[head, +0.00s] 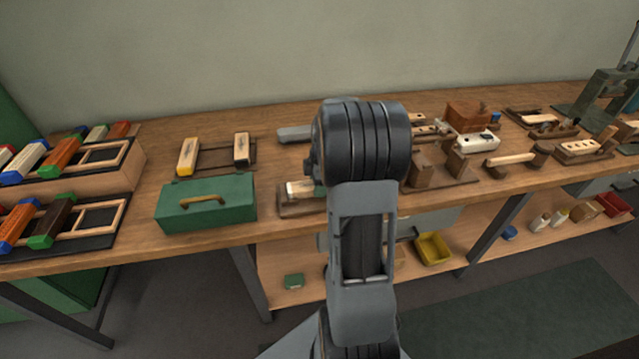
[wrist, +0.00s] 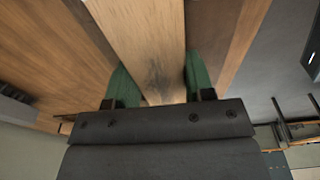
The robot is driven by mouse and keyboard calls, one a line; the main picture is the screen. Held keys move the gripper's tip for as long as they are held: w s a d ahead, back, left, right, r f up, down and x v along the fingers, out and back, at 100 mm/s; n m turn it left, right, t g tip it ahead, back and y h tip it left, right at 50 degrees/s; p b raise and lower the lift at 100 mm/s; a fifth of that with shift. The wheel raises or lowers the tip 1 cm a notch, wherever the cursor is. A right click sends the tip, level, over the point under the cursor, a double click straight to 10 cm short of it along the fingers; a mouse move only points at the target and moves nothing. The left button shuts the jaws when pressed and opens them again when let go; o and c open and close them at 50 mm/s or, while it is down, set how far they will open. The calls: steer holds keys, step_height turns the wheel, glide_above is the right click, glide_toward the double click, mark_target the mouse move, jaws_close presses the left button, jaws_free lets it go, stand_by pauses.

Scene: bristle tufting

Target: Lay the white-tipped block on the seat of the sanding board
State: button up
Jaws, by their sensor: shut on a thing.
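My gripper (wrist: 158,84) has green finger pads, one on each side of a pale wooden block (wrist: 145,40), and is shut on it. A dark smudge marks the block's face near the fingers. In the head view the block's pale, whitish end (head: 298,188) shows left of my arm, with a bit of green pad (head: 320,189) beside it. The block lies level over a dark brown board (head: 299,209), which I take as the sanding board, near the bench's front edge. My arm hides the rest of both. I cannot tell whether the block touches the seat.
A green toolbox (head: 206,203) stands close on the left. Behind it, a yellow-tipped block (head: 187,157) and another block (head: 241,149) rest on a frame. Wooden fixtures (head: 458,166) crowd the bench on the right. A grey bar (head: 294,134) lies behind the board.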

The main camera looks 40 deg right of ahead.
steer(key=o, duration=1.5)
steer(key=shift+s+d+r+p, duration=0.1)
steer(key=shift+d+r+p, duration=0.05)
steer(key=shift+r+p, duration=1)
steer(key=shift+d+r+p, duration=0.15)
steer(key=shift+r+p, duration=0.65)
steer(key=shift+r, duration=0.7)
steer(key=shift+s+d+r+p, duration=0.1)
steer(key=shift+d+r+p, duration=0.05)
steer(key=shift+r+p, duration=1)
steer(key=shift+r, duration=0.15)
